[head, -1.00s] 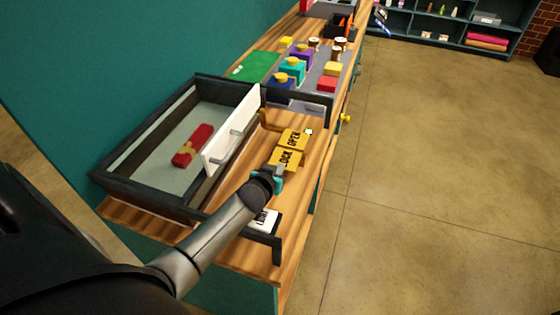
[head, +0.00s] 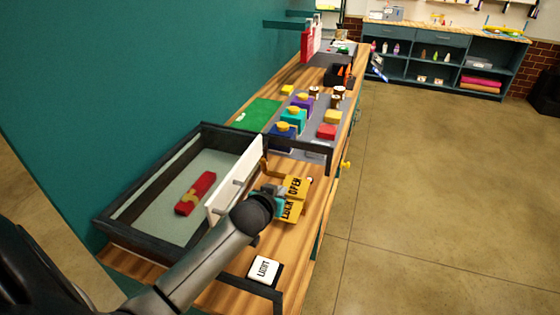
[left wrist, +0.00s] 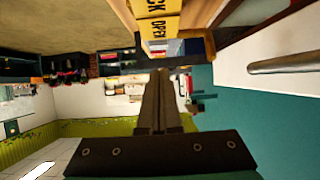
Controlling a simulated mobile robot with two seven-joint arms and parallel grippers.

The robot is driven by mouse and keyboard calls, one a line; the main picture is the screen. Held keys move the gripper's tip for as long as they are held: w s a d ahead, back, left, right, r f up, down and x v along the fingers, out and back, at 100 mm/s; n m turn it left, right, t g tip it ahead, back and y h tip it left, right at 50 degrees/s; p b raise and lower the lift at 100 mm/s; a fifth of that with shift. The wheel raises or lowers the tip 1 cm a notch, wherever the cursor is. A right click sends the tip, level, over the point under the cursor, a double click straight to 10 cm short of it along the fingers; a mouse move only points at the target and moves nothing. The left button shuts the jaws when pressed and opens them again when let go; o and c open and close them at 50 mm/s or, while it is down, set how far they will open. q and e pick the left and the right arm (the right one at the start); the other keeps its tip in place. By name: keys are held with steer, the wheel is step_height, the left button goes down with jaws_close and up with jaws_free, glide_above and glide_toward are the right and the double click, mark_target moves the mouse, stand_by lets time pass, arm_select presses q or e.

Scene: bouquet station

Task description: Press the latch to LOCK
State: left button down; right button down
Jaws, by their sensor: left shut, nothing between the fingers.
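Two yellow plates lie side by side on the wooden counter, OPEN (head: 296,185) farther away and LOCK (head: 288,208) nearer. A brass-coloured bar (head: 265,168), which looks like the latch, shows beyond my left gripper beside the white panel; part of it is hidden. My left gripper (head: 270,191) is shut and empty, over the left edge of the plates and close to the panel. My right gripper is not in view.
The white panel (head: 240,172) with handles stands along a dark-framed tray (head: 125,222) holding a red ribboned box (head: 196,193). A LIGHT switch (head: 264,269) lies nearer. Coloured blocks stand beyond a dark frame (head: 325,150). Open floor lies right.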

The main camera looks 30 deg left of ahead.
arm_select(q)
step_height(320, 180, up, 9)
steer(key=shift+p, duration=0.4)
stand_by(0.4)
